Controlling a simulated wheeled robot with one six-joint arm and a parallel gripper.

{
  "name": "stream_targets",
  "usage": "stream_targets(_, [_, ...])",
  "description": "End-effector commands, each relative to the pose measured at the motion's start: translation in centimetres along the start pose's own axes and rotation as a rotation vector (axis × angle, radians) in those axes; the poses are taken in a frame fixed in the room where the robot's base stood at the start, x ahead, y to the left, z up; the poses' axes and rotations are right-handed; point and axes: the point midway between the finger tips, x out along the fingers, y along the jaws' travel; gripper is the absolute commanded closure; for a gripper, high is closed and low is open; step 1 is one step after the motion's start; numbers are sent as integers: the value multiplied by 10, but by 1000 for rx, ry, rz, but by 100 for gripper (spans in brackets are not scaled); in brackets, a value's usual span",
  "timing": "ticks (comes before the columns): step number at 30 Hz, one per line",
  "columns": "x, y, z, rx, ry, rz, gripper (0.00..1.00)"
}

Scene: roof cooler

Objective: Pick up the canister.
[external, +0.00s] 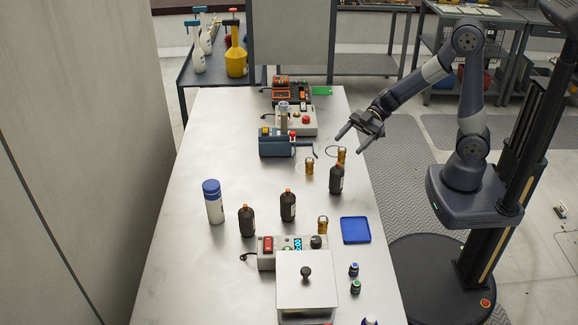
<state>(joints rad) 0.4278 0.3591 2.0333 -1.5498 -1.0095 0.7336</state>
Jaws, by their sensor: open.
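A white canister (214,203) with a blue lid stands upright toward the left side of the metal table (180,265). My gripper (351,141) is open and empty, above the table's right edge. Its two fingers point left and down. It is far from the canister, to the upper right of it in the picture. Nothing hides the canister.
Dark bottles with orange caps (288,207) and small brass cylinders (309,167) stand between my gripper and the canister. A blue tray (355,230) lies at right. A grey device with a square plate (306,280) is in front. The table is clear behind the canister.

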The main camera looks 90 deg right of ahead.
Motion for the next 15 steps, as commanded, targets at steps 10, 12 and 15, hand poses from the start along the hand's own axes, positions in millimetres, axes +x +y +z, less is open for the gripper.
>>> stream_targets(10, [8,-12,44,108,-8,12,32])
stream_targets(12, [11,-13,51,106,-7,13,32])
stream_targets(15, [14,-13,56,102,-7,13,32])
